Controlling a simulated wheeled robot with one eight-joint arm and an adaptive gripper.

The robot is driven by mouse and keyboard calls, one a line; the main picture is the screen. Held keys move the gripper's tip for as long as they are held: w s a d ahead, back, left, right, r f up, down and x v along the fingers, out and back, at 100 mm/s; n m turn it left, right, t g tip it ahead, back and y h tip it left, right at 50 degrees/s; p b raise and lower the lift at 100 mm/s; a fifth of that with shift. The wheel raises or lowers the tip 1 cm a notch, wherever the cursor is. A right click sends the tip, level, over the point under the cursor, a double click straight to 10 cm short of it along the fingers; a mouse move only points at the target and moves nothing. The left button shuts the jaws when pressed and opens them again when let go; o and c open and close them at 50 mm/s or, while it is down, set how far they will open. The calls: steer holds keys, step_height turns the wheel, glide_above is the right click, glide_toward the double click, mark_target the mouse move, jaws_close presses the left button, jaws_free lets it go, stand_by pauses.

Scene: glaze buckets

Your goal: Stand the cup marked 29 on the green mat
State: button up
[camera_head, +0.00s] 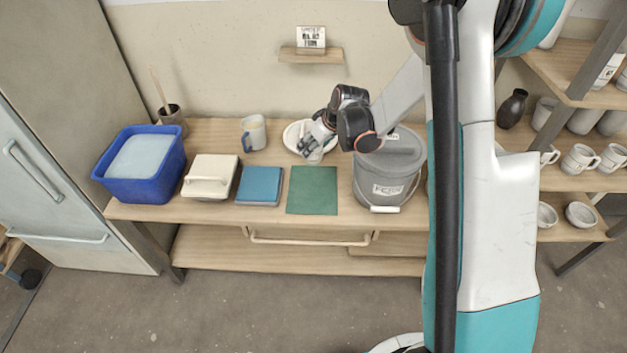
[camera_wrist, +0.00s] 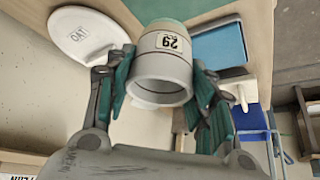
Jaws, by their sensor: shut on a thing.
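The cup marked 29 (camera_wrist: 163,65) is pale grey with a black-on-white label. It sits between the teal finger pads of my gripper (camera_wrist: 160,88), which is shut on it. The picture is upside down there, and the cup's open rim faces the wall side, so it looks about upright. In the head view my gripper (camera_head: 319,143) is behind the green mat (camera_head: 312,190), and the cup (camera_head: 312,154) is mostly hidden by it. The mat is bare; its edge also shows beyond the cup in the wrist view (camera_wrist: 170,8). I cannot tell the cup's height above the bench.
A white round lid (camera_head: 291,133) marked OAT lies behind the gripper. A grey lidded bucket (camera_head: 385,178) stands right of the mat.

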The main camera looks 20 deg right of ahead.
step_height(320, 180, down, 14)
steer(key=b, duration=0.4)
steer(key=shift+r+b, duration=0.25)
steer(key=shift+b, duration=0.05)
steer(key=shift+f, duration=0.15)
steer(key=o, duration=1.2)
